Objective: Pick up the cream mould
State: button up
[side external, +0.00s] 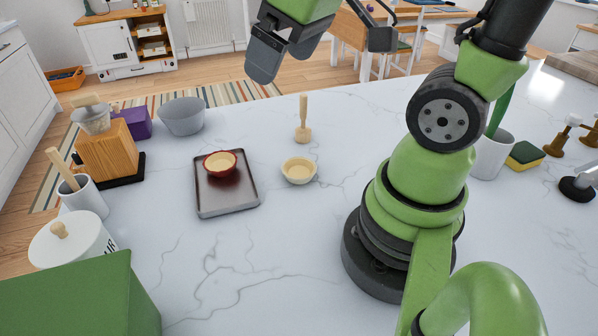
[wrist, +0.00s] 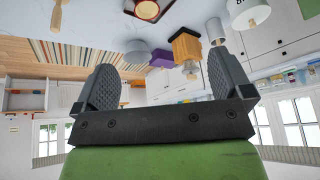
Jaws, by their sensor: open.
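The cream mould (side external: 299,170) is a small round shallow bowl on the white marble counter, right of the tray, in the side external view. It appears upright, with a pale inside. I cannot make it out in the wrist view. My gripper (side external: 287,55) is high above the far side of the counter, well apart from the mould. Its dark fingers are spread wide with nothing between them, as the wrist view also shows (wrist: 163,75).
A red-brown mould (side external: 220,163) sits on a dark metal tray (side external: 228,195). A wooden pestle-like tool (side external: 303,133) stands just behind the cream mould. A grey bowl (side external: 182,117), wooden block (side external: 107,150) and white canister (side external: 75,244) stand left.

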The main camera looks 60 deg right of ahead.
jog(key=w+d+f+n+g, duration=0.2)
jog(key=d+f+n, duration=0.1)
jog(key=d+f, duration=0.15)
jog(key=w+d+f+n+g, duration=0.2)
jog(key=d+f, duration=0.1)
jog(key=f, duration=0.3)
jog(key=n+g, duration=0.1)
jog(key=n, duration=0.2)
send_over(299, 172)
notch_tip(299, 172, down, 11)
jog(key=shift+w, duration=0.15)
jog(key=shift+s+f, duration=0.2)
jog(key=shift+f, duration=2.7)
jog(key=shift+c, duration=0.2)
jog(key=c, duration=0.8)
jog(key=shift+c, duration=0.2)
jog(key=shift+r, duration=0.15)
